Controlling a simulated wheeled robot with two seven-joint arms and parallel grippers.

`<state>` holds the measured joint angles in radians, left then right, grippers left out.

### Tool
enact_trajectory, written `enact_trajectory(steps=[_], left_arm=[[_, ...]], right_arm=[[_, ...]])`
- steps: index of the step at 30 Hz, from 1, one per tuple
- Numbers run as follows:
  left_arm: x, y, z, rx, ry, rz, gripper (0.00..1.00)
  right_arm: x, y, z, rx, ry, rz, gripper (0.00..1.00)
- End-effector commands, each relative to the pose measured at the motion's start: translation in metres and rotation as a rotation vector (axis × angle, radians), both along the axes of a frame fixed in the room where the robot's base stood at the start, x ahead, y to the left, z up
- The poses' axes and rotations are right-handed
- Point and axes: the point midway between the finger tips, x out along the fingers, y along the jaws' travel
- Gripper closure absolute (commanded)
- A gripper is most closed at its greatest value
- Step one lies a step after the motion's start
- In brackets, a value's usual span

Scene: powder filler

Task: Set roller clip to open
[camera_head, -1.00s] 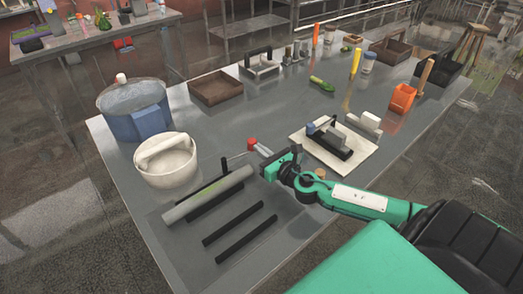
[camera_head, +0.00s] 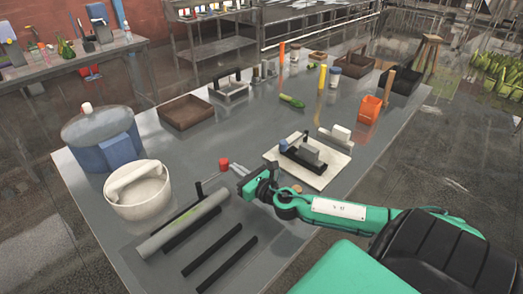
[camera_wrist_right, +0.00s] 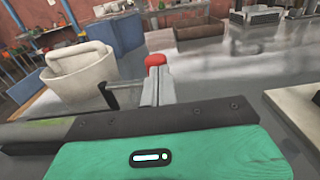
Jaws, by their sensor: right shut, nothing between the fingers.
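A grey roller (camera_head: 185,224) lies beside black bars on the near left of the metal table. By its far end a thin dark rod leads to a red knob (camera_head: 223,163), which I take to be the clip's lever. My right gripper (camera_head: 237,169) is shut, its fingertips close to the knob. In the right wrist view the red knob (camera_wrist_right: 155,60) shows just beyond the shut fingers (camera_wrist_right: 157,82); whether they touch I cannot tell. The clip itself is not clearly made out. My left gripper is not in view.
A white bucket (camera_head: 138,190) and a blue-grey pot (camera_head: 103,135) stand left of the roller. A white board (camera_head: 335,173) carrying a black device is right of my gripper. A brown tray (camera_head: 186,112) and a green item (camera_head: 291,101) lie further back. Mid-table is largely clear.

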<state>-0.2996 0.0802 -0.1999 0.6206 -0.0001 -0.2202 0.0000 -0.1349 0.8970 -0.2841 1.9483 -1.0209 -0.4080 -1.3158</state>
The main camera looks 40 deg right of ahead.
Motion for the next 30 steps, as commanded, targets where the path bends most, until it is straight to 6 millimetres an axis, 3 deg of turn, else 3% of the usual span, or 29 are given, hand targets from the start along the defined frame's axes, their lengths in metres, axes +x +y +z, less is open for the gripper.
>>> enact_trajectory(steps=[12, 30], left_arm=[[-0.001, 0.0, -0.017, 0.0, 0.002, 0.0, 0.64], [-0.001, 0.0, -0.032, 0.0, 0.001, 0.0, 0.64]], right_arm=[[-0.053, -0.002, -0.006, -0.001, 0.009, 0.004, 1.0], [-0.11, -0.006, -0.006, 0.003, 0.009, 0.005, 1.0]])
